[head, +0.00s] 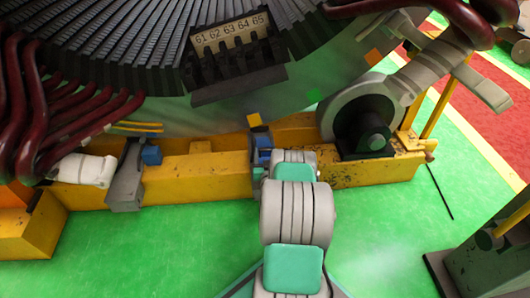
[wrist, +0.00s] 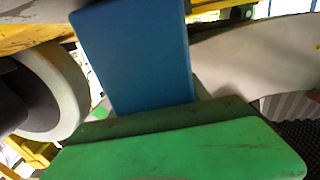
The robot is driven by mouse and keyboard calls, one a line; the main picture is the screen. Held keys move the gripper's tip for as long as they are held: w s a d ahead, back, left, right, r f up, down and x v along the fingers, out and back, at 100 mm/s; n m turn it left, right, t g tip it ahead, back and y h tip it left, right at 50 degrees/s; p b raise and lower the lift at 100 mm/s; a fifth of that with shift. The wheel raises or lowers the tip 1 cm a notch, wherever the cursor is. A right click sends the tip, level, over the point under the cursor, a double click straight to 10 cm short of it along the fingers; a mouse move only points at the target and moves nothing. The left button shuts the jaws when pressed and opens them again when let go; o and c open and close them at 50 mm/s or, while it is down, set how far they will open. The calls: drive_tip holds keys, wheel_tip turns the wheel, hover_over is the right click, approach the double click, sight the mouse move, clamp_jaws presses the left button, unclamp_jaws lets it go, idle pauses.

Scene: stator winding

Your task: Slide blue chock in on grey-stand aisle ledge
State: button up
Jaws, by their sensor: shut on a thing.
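My gripper (head: 261,158) is at the yellow base beam, left of the grey roller stand (head: 365,110), partly hidden by my own arm. It is shut on a blue chock (head: 263,141). In the wrist view the blue chock (wrist: 135,55) stands out beyond a green pad in the foreground, and its lower end is hidden. The round grey roller (wrist: 55,90) shows at the left there, apart from the chock. I cannot tell whether the chock touches a ledge.
Another blue block (head: 151,155) sits beside a grey bracket (head: 125,180) at the left. The yellow beam (head: 190,180) runs along the green floor. The large stator (head: 170,50) with dark red leads overhangs it.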

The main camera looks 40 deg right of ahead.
drive_tip(key=shift+f, duration=0.1)
drive_tip(key=shift+w, duration=0.1)
drive_tip(key=shift+x, duration=1.3)
drive_tip(key=o, duration=1.6)
drive_tip(key=shift+d+f, duration=0.1)
